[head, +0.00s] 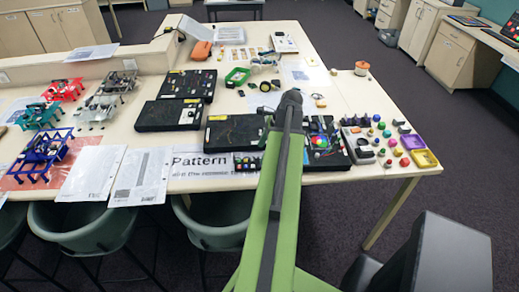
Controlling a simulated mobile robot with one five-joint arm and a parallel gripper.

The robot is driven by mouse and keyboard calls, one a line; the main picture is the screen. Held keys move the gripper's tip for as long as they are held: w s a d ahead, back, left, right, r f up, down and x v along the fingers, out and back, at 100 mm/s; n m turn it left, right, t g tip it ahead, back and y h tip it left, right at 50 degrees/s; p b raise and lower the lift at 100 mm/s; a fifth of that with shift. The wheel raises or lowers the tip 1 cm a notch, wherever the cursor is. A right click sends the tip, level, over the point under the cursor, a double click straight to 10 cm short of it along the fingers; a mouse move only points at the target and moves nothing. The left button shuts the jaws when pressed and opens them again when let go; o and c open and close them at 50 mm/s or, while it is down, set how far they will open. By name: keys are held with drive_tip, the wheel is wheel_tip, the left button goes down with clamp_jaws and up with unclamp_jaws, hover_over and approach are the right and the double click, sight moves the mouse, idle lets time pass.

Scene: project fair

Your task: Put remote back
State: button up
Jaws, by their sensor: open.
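No remote can be made out for sure. A small dark object (319,101) lies on the pale table right of my arm's far end, too small to identify. My green and black arm reaches up the middle of the head view, over the table's near edge. Its dark far end is above the black project boards. My gripper's fingers do not show; they are out of sight or hidden by the arm. Whether anything is held cannot be seen.
The table (345,95) holds black boards (172,115), a green frame (237,77) and colourful small parts (383,133). Red, green and blue models (42,155) stand at left. Grey-green chairs (80,225) are tucked at the front. Carpet (445,150) is clear at right.

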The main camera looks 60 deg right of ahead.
drive_tip(key=p+v, duration=0.3)
drive_tip(key=v, duration=0.2)
drive_tip(key=shift+s+r, duration=0.1)
drive_tip(key=shift+r, duration=0.25)
drive_tip(key=w+a+f+n+g, duration=0.1)
drive_tip(key=w+a+n+g, duration=0.2)
drive_tip(key=w+a+n, duration=1.6)
drive_tip(key=w+a+n+h, duration=0.1)
drive_tip(key=w+a+n, duration=0.1)
drive_tip(key=a, duration=0.9)
drive_tip(key=w+a+n+h, duration=0.1)
drive_tip(key=a+n, duration=0.3)
drive_tip(key=a, duration=0.7)
drive_tip(key=w+a+n, duration=0.3)
drive_tip(key=a, duration=0.8)
drive_tip(key=shift+w+f+n+g+h, duration=0.25)
drive_tip(key=shift+f+n+g+h, duration=0.15)
drive_tip(key=shift+f, duration=0.05)
